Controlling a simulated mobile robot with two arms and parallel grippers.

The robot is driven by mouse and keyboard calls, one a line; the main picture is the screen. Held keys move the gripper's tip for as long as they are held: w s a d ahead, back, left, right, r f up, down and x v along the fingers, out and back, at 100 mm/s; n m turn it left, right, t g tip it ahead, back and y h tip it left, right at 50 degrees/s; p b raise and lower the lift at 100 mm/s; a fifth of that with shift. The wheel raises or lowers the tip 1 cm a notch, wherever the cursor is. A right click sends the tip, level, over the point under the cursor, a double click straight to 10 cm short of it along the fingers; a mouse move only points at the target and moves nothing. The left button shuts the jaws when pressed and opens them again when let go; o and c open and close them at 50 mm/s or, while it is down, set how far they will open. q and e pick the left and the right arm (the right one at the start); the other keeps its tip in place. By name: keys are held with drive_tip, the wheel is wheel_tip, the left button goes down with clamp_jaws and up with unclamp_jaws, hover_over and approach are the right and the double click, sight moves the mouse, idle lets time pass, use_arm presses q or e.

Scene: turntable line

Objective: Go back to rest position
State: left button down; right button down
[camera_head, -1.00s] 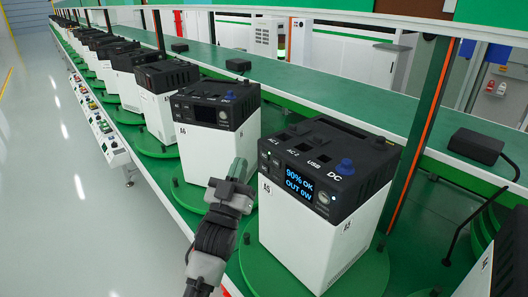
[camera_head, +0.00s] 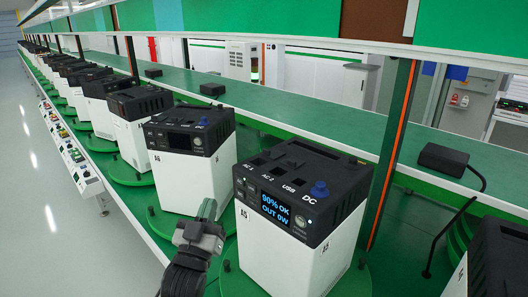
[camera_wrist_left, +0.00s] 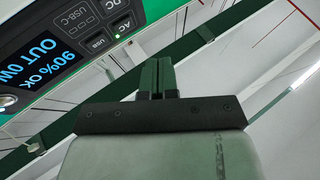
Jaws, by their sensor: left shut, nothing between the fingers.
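My left gripper (camera_head: 207,209) is in the lower middle of the head view, in front of the gap between two power stations. It is shut and empty. In the left wrist view its green fingers (camera_wrist_left: 157,77) are together. The nearest power station (camera_head: 290,220), marked A5, stands upright just right of the gripper. Its lit screen reads 90% OK, OUT 0W, and it shows large at the upper left of the left wrist view (camera_wrist_left: 45,55). I cannot tell the exact gap between gripper and station. My right gripper is not in view.
Another power station (camera_head: 190,165), marked A6, stands behind the gripper, with several more along the line. They stand on green turntables (camera_head: 345,283). A black adapter (camera_head: 443,158) lies on the green back shelf. A control strip (camera_head: 75,160) runs along the left edge; the floor (camera_head: 60,240) there is clear.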

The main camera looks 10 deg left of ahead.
use_arm(q)
drive_tip(key=s+a+f+g+y, duration=0.1)
drive_tip(key=s+f+g, duration=0.95)
drive_tip(key=f, duration=0.55)
drive_tip(key=s+a+f+m+g+y, duration=0.1)
drive_tip(key=s+f+g, duration=0.35)
drive_tip(key=s, duration=0.65)
drive_tip(key=s+a+f+g, duration=0.1)
drive_tip(key=s+f+g, duration=0.3)
drive_tip(key=s, duration=0.7)
wheel_tip(320, 180, down, 25)
drive_tip(key=g, duration=0.2)
drive_tip(key=s+a+f+g, duration=0.1)
drive_tip(key=s+a+f, duration=0.1)
drive_tip(key=s+f, duration=1.3)
drive_tip(key=shift+s+a+f, duration=0.15)
drive_tip(key=shift+s+f, duration=0.15)
drive_tip(key=shift+s, duration=0.45)
